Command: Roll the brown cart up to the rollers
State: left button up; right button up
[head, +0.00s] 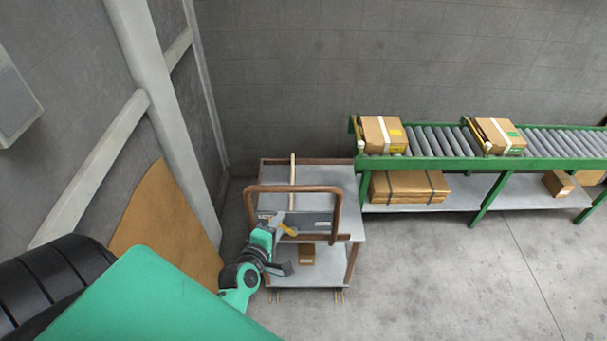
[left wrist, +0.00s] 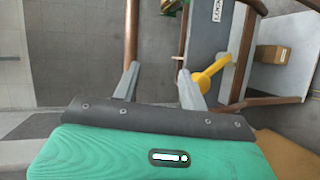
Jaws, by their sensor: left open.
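The brown cart (head: 350,222) stands left of the roller conveyor, with its grey top deck near the conveyor's left end. Its brown handle (head: 295,188) rises on the side nearest me, and brown tubing (left wrist: 131,35) shows in the left wrist view. My left gripper (head: 277,224) is at the handle side of the cart, below the top bar. Its two grey fingers (left wrist: 158,84) are apart, with nothing clearly held between them. I cannot tell whether a finger touches the handle. The rollers (head: 440,141) sit on a green frame. My right gripper is not in view.
A yellow-handled thing (left wrist: 213,72) lies close beside one finger. A small box (head: 306,254) sits on the cart's lower shelf. Cartons (head: 383,135) rest on the conveyor. A brown board (head: 172,225) leans at the left wall. The floor right of the cart is clear.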

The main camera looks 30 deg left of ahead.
pick_arm(q)
send_near(291, 192)
jog(key=shift+n+t, duration=0.4)
jog(key=p+x, duration=0.1)
jog(key=x, duration=0.2)
jog(key=p+x, duration=0.1)
jog(key=x, duration=0.3)
jog(key=p+x, duration=0.1)
jog(key=x, duration=0.3)
jog(key=shift+w+f, duration=0.15)
jog(key=shift+f, duration=0.15)
jog(key=shift+x, duration=0.75)
grip_shut()
